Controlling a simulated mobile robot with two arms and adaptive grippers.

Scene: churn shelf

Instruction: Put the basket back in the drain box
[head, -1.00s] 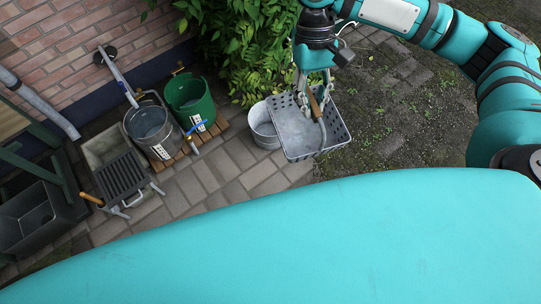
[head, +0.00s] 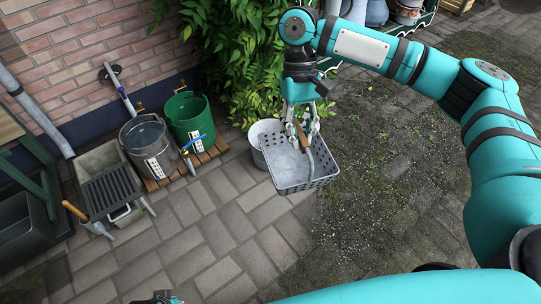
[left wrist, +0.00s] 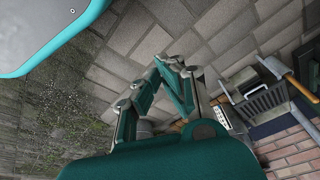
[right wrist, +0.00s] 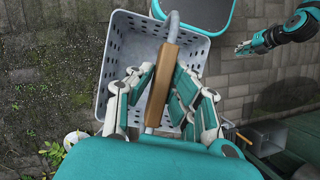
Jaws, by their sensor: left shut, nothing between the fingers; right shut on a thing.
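The grey perforated basket (head: 306,172) hangs from its metal handle with a wooden grip (head: 302,135). My right gripper (head: 300,122) is shut on that grip. The right wrist view shows the grip (right wrist: 163,75) between the fingers and the basket (right wrist: 121,62) below. The drain box (head: 97,159) is a pale stone trough by the wall at the left. A dark slotted grate (head: 113,191) lies over its front part, hiding what is under it. My left gripper (left wrist: 172,64) is shut and empty; only a bit of it shows at the head view's bottom edge.
A metal bucket (head: 146,139) and a green bucket (head: 190,119) stand on a wooden pallet right of the drain box. A grey tub (head: 259,140) is behind the basket. A wooden-handled tool (head: 75,211) is by the grate. Paving in front is clear.

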